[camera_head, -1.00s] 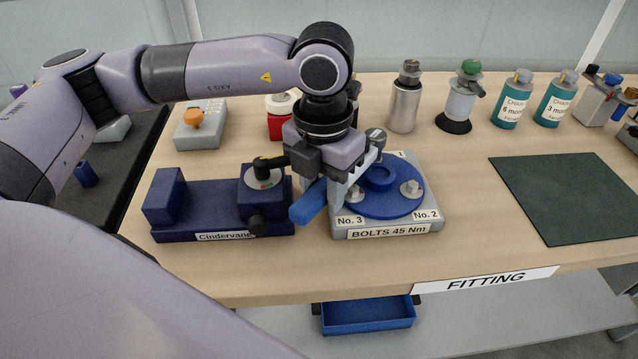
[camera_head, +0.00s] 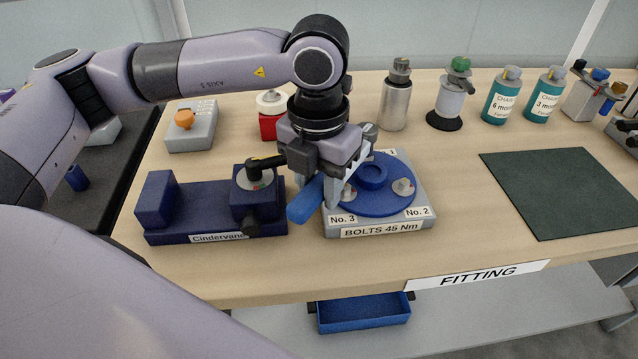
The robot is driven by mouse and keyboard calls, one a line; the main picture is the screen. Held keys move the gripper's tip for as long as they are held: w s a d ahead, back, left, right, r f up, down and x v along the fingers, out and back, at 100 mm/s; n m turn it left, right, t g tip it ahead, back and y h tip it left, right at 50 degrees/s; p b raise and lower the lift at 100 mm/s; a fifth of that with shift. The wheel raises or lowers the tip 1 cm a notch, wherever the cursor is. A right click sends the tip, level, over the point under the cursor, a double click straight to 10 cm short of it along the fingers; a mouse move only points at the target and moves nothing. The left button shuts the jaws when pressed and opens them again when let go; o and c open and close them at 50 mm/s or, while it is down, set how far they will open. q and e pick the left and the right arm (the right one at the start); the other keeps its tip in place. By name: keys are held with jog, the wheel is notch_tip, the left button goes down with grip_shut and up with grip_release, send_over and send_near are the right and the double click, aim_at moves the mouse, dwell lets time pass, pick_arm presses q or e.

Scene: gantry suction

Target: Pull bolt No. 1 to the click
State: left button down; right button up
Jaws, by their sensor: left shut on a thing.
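The bolt fixture (camera_head: 380,231), labelled "BOLTS 45 Nm", stands on the bench with a round blue flange (camera_head: 377,203) on top. Bolt No. 2 (camera_head: 404,187) shows at its right and bolt No. 3 (camera_head: 347,193) partly at its left front. A label ending in 1 shows at the back; bolt No. 1 is hidden behind the wrench and gripper. My left gripper (camera_head: 334,183) is shut on a wrench with a blue handle (camera_head: 306,200) and a grey head (camera_head: 369,132). The wrench slants across the flange's left side. Its seating on the bolt cannot be made out. My right gripper is out of view.
A dark blue "Cindervane" device (camera_head: 215,226) stands close left of the wrench handle. A red-and-white item (camera_head: 270,120), a metal bottle (camera_head: 396,100) and teal bottles (camera_head: 502,100) stand behind. A dark green mat (camera_head: 560,190) lies clear at the right.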

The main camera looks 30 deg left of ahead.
pick_arm(q)
jog(key=shift+r+p, duration=1.3)
jog(key=shift+r, duration=1.45)
jog(key=shift+f, duration=0.1)
